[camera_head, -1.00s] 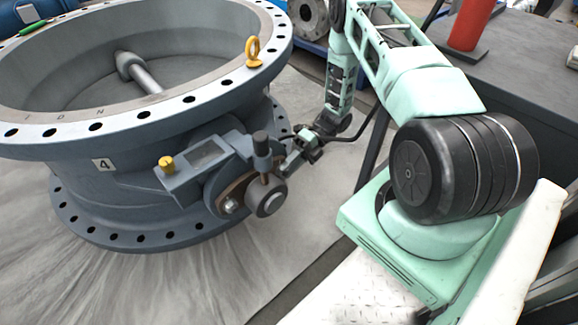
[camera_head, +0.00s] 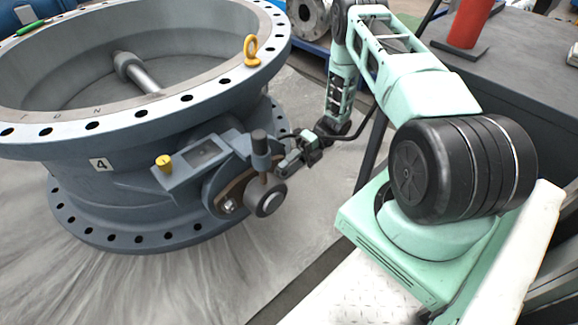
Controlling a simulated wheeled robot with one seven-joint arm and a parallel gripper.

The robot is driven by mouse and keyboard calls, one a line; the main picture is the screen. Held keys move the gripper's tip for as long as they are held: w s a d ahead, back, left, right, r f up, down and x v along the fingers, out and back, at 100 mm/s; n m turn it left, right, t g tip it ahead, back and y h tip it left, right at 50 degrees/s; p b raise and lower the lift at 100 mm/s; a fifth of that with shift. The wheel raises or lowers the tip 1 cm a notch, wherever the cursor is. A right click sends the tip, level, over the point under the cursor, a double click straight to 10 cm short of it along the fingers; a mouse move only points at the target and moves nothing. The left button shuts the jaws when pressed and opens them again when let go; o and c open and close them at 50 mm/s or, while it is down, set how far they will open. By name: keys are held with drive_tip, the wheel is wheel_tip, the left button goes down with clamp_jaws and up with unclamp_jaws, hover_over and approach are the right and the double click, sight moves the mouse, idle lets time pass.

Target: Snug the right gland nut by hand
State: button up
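The large blue-grey butterfly valve (camera_head: 120,178) fills the left half of the head view. On its near right side, a gland plate (camera_head: 238,188) surrounds the round shaft end (camera_head: 266,199). A bright nut (camera_head: 228,206) shows at the plate's lower left. The right gland nut cannot be made out; it seems hidden behind the shaft end, the dark upright post (camera_head: 260,150) and my gripper. My gripper (camera_head: 284,168) is just right of the post, close to the plate's right end. It is too small to tell whether its fingers are open or touch anything.
A yellow lifting eye (camera_head: 251,48) stands on the upper flange, and a yellow-capped fitting (camera_head: 164,163) sits left of the gland. A dark table (camera_head: 530,62) with a red cylinder (camera_head: 469,24) is at the upper right. Grey sheet floor lies open below the valve.

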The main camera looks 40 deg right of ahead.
drive_tip(key=o, duration=1)
wheel_tip(320, 180, up, 7)
drive_tip(key=p, duration=0.3)
drive_tip(key=shift+f, duration=0.2)
wheel_tip(320, 180, up, 3)
drive_tip(key=shift+f+p, duration=0.2)
drive_tip(key=shift+p, duration=0.5)
drive_tip(key=c, duration=1)
drive_tip(key=shift+r, duration=0.45)
